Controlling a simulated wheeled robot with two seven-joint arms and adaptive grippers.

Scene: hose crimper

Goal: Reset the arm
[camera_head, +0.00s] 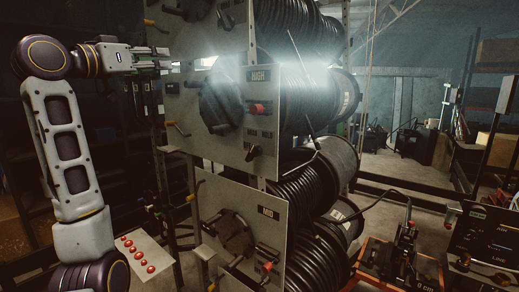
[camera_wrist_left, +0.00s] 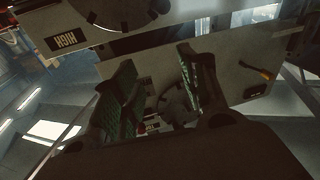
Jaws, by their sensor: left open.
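My left arm rises on the left of the head view, with its elbow high. My left gripper (camera_head: 160,58) points right, level with the upper part of the hose rack, near the panel marked HIGH (camera_head: 222,110). In the left wrist view the two fingers of the left gripper (camera_wrist_left: 160,85) stand apart with nothing between them. The HIGH panel also shows there, upside down (camera_wrist_left: 85,35), beyond the fingers. Whether the fingertips touch any panel I cannot tell, but they look apart from it. My right gripper is in neither view.
Black hose reels (camera_head: 310,95) fill the rack behind the panels, with a MID panel (camera_head: 240,235) below. Yellow-tipped handles (camera_head: 175,128) stick out on the left. A board with red buttons (camera_head: 145,255) is low left. A crimper-like device (camera_head: 400,250) stands lower right.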

